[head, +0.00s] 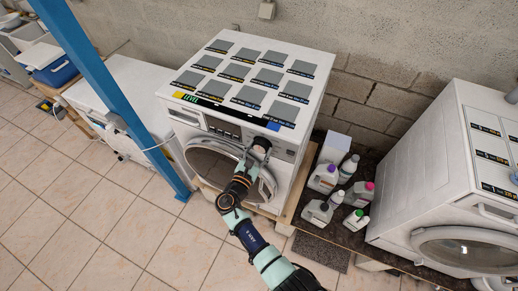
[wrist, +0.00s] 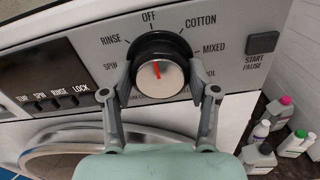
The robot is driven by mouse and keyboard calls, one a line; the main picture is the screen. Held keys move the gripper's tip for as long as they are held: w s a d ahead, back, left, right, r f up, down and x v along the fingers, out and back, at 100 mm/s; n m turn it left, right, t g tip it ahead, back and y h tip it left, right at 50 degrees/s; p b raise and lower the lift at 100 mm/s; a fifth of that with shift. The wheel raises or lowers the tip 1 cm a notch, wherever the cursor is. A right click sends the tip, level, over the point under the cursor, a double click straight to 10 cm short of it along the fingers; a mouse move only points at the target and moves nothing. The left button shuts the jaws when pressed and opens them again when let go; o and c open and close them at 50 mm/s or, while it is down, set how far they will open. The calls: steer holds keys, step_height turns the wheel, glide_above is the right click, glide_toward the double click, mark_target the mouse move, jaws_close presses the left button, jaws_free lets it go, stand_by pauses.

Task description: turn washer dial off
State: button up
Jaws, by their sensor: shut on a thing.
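The washer dial (wrist: 166,86) is a black knob with a silver face and a red pointer line. It shows in the middle of the wrist view, on the white washer's front panel. The red line points up, tilted slightly left, roughly at the OFF label (wrist: 149,17). RINSE and SPIN labels are to the left, COTTON and MIXED to the right. My gripper (wrist: 158,81) is shut on the dial, one finger on each side. In the head view my gripper (head: 259,149) is at the front panel of the middle washer (head: 306,60) and hides the dial.
The START PAUSE button (wrist: 262,42) is right of the dial. The round door (head: 206,160) is below the panel. Several bottles (head: 325,178) stand on the floor between this washer and another (head: 425,150) at right. A blue post (head: 118,95) rises at left.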

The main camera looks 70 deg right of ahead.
steer(key=o, duration=1.2)
steer(key=shift+c, duration=0.2)
steer(key=a, duration=1.2)
